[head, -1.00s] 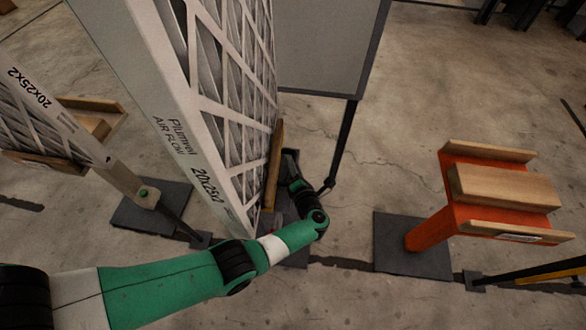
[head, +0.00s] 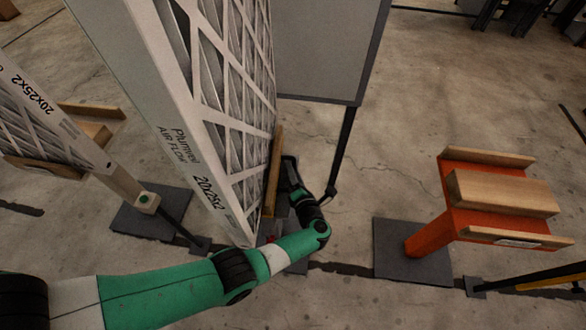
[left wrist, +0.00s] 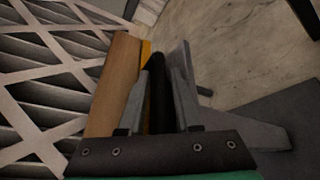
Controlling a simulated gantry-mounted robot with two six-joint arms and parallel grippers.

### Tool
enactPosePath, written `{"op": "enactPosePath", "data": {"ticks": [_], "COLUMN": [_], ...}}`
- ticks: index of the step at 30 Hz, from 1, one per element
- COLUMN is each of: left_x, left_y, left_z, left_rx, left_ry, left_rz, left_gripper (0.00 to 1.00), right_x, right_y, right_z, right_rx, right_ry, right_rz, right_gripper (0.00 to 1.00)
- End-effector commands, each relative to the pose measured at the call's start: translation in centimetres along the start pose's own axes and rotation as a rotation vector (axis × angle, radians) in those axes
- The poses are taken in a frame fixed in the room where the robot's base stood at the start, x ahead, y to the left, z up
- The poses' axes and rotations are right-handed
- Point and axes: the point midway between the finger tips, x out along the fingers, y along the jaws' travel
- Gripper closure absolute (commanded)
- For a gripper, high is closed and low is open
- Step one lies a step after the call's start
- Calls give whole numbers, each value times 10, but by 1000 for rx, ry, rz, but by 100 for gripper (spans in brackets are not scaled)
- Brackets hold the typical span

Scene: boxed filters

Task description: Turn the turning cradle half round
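The turning cradle in the middle carries a tall white-framed filter (head: 190,140) marked Plumveil 20x25x2, standing on edge. A wooden rail (head: 273,170) of the cradle runs along the filter's right side and also shows in the left wrist view (left wrist: 115,85). My left gripper (head: 290,168) is low beside this rail, on the right of the filter. In the left wrist view its grey fingers (left wrist: 160,95) stand closely either side of an upright black bar (left wrist: 158,75), seemingly gripping it. The fingertips are small and partly dark in the head view. My right gripper is out of view.
Another filter (head: 50,115) stands at the left beside wooden blocks. An orange stand (head: 425,235) with wooden rails is at the right. A grey panel (head: 325,50) on a black leg (head: 342,150) stands behind my gripper. Open concrete floor lies between panel and orange stand.

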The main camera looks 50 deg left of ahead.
Motion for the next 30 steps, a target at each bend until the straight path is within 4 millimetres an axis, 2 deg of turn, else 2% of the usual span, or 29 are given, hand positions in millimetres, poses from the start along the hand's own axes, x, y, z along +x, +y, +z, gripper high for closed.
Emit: {"op": "enactPosePath", "data": {"ticks": [1, 6, 12, 16, 23, 26, 30], "left_x": [-12, -53, -91, -102, -103, -103, -103], "left_y": [4, 4, 2, 1, 0, 0, 0], "left_z": [4, 3, 2, 0, -1, 0, 0], "left_rx": [2, 2, 1, 1, 0, 0, 0], "left_ry": [-5, -5, -3, -1, 0, 0, 0], "left_rz": [-3, -4, -4, -2, -1, -1, -1], "left_gripper": [68, 68, 68, 68, 68, 68, 68], "right_x": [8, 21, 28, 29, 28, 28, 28], "right_y": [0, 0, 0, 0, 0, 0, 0], "right_z": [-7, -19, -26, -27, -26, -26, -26], "right_rx": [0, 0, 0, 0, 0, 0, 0], "right_ry": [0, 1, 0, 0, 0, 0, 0], "right_rz": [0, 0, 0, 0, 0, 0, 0], "right_gripper": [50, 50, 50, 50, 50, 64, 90]}}
